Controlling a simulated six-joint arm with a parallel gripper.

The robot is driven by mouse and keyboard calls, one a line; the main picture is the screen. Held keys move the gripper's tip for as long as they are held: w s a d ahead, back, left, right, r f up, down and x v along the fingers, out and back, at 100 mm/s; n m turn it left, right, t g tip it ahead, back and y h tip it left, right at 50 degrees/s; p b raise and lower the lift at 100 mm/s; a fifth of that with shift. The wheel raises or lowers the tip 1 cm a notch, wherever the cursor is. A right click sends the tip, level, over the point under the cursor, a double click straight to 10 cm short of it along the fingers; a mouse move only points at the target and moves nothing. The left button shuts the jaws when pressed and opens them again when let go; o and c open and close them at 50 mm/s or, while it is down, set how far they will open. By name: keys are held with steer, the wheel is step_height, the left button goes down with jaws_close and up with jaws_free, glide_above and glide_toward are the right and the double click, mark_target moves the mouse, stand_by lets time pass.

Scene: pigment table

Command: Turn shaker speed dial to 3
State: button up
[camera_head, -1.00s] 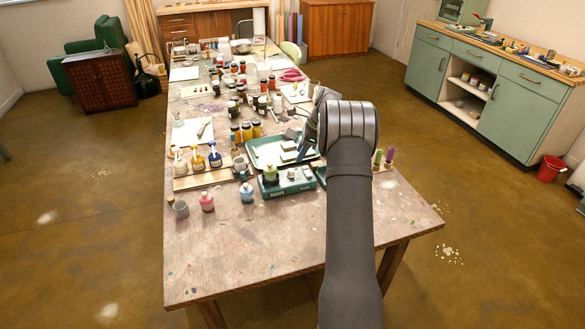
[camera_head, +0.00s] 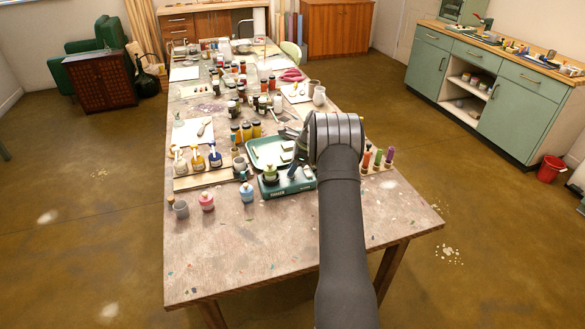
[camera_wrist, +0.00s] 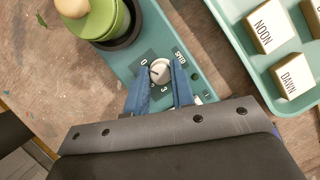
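The shaker (camera_head: 295,187) is a teal box near the table's front, with a green jar (camera_head: 270,174) standing on its left end. In the wrist view, the pale round speed dial (camera_wrist: 160,71) sits on the shaker's teal top (camera_wrist: 200,75). A "0" shows at its upper left, a "3" below it and a speed label to its right. Its pointer is too small to read surely. My gripper (camera_wrist: 161,68) has its blue fingers apart, one on each side of the dial. I cannot tell whether they touch it. In the head view my wrist partly hides the shaker's right end.
A teal tray (camera_wrist: 238,30) with labelled blocks, "NOON" (camera_wrist: 270,25) and "DAWN" (camera_wrist: 291,76), lies beside the shaker. Pink (camera_head: 206,202) and blue (camera_head: 247,193) jars stand left of it. Upright tubes (camera_head: 378,158) stand right of my arm. The table's front is clear.

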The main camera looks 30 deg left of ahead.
jaws_close()
steer(key=n+g+h, duration=0.1)
steer(key=n, duration=0.3)
steer(key=shift+w+f+n, duration=0.1)
steer(key=shift+w+n, duration=0.05)
steer(key=shift+n, duration=0.25)
steer(key=n+g+h, duration=0.1)
steer(key=n, duration=0.2)
steer(key=shift+a+n, duration=0.15)
steer(key=shift+n, duration=0.15)
steer(key=shift+n+g+h, duration=0.3)
steer(key=shift+n+h, duration=0.5)
steer(key=shift+n, duration=0.8)
steer(key=o, duration=0.7)
jaws_free()
